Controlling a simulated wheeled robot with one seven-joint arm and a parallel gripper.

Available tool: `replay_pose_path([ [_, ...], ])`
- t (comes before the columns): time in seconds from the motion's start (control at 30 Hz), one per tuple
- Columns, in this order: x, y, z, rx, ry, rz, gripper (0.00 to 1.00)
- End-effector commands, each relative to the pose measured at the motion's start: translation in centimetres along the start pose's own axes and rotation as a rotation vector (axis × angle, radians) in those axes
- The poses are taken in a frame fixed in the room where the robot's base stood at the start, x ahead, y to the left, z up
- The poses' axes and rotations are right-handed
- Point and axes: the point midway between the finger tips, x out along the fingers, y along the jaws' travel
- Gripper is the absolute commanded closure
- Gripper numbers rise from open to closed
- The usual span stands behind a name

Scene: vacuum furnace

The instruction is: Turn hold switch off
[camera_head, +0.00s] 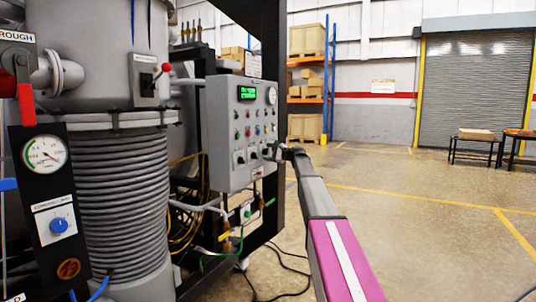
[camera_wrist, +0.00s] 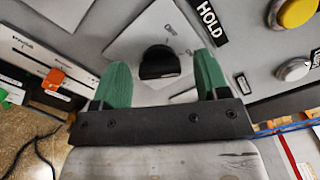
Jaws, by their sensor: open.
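The hold switch (camera_wrist: 160,62) is a black knob on a pale square plate (camera_wrist: 124,48), in the upper middle of the wrist view. A black HOLD label (camera_wrist: 208,22) is beside the plate. My gripper (camera_wrist: 160,72) is open, with one green fingertip on each side of the knob. I cannot tell whether either finger touches it. In the head view my gripper (camera_head: 272,152) is at the lower right of the grey control panel (camera_head: 217,135), and my arm hides part of that corner. The knob's set position is not clear.
Yellow (camera_wrist: 298,12) and white (camera_wrist: 293,70) round buttons are at the right of the wrist view. An orange part (camera_wrist: 53,80) is at the left. Cables (camera_head: 263,258) hang and lie below the panel. Open floor (camera_head: 400,195) extends to the right.

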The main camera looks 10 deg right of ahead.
Motion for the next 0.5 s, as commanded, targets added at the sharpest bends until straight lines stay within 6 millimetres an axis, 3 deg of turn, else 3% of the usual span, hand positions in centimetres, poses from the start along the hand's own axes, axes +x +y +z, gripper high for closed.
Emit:
replay_pose_path([
  [0.3,0.39,0.03,0.00,0.000,0.000,0.000,0.35],
  [0.43,0.39,0.03,0.00,0.000,0.000,0.000,0.78],
  [0.5,0.39,0.04,0.00,0.000,0.000,0.000,0.81],
])
